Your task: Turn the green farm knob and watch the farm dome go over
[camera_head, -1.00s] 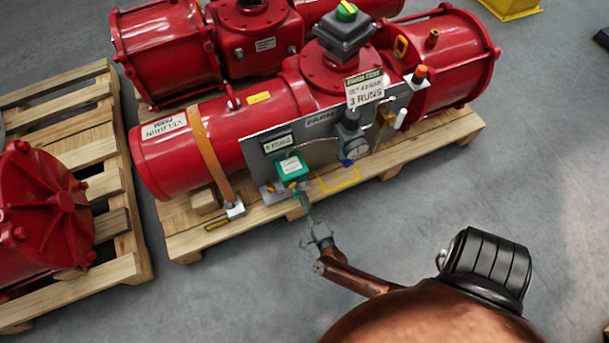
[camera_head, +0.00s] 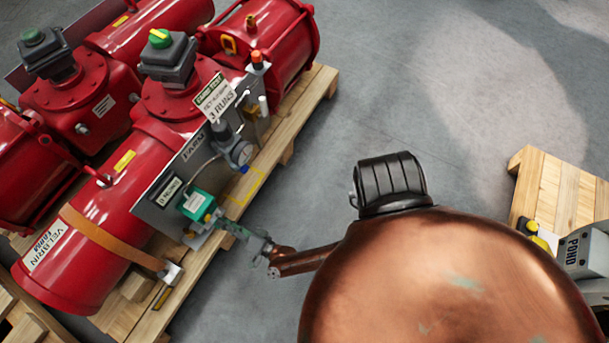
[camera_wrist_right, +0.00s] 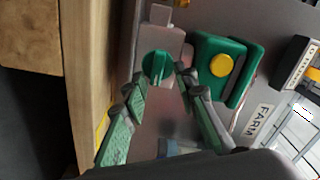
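The green farm knob (camera_wrist_right: 157,65) sits on a grey mount in the right wrist view, on the panel marked FARM (camera_head: 170,165). My right gripper (camera_wrist_right: 160,79) is open, with one fingertip on each side of the knob. Whether the fingers touch it I cannot tell. In the head view the right gripper (camera_head: 222,221) reaches the panel's lower edge beside a green box (camera_head: 196,203), and the knob is hidden there. The farm dome (camera_head: 160,39), green with yellow, sits atop the dark grey box on the red actuator. My left gripper is not in view.
The green box with a yellow button (camera_wrist_right: 220,65) stands close beside the knob. A gauge (camera_head: 241,153) and a tag reading 3 RUNS (camera_head: 217,100) are further along the panel. A panel marked POND (camera_head: 582,250) is at right. The floor between is clear.

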